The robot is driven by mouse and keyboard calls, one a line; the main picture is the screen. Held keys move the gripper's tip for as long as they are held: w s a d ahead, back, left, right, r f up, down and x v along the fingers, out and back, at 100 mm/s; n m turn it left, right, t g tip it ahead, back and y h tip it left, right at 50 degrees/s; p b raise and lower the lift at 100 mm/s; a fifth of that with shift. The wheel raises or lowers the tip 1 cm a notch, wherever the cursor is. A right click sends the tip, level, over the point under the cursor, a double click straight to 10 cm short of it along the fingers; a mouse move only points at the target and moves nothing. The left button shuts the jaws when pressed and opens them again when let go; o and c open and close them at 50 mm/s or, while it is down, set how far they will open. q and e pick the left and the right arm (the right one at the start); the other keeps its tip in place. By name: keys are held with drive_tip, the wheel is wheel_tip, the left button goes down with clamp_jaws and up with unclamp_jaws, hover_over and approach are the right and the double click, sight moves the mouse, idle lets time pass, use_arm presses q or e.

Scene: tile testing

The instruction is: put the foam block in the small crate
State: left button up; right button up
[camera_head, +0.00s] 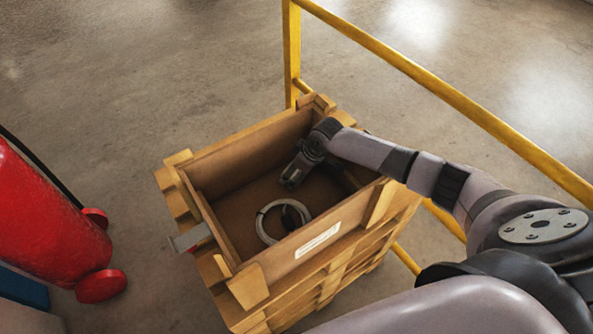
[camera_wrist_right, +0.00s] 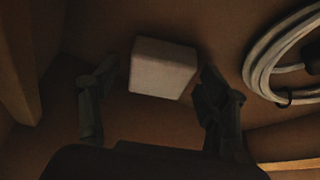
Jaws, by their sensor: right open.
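The foam block (camera_wrist_right: 161,68) is a pale block on the brown floor of the wooden crate, seen in the right wrist view. My right gripper (camera_wrist_right: 158,80) is open, with one dark finger on each side of the block. I see a gap at the left finger; the right finger looks close to the block, and I cannot tell whether it touches. In the head view the right gripper (camera_head: 291,178) reaches down inside the wooden crate (camera_head: 318,243), and I cannot make out the block there. My left gripper is not in view.
A coiled pale cable (camera_head: 266,226) lies in the crate, right of the block in the wrist view (camera_wrist_right: 262,68). The crate walls surround my gripper. A yellow railing (camera_head: 440,90) runs behind, and a red rounded object (camera_head: 45,215) stands at left.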

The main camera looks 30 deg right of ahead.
drive_tip(key=shift+r, duration=0.15)
drive_tip(key=v, duration=1.2)
drive_tip(key=shift+d, duration=0.1)
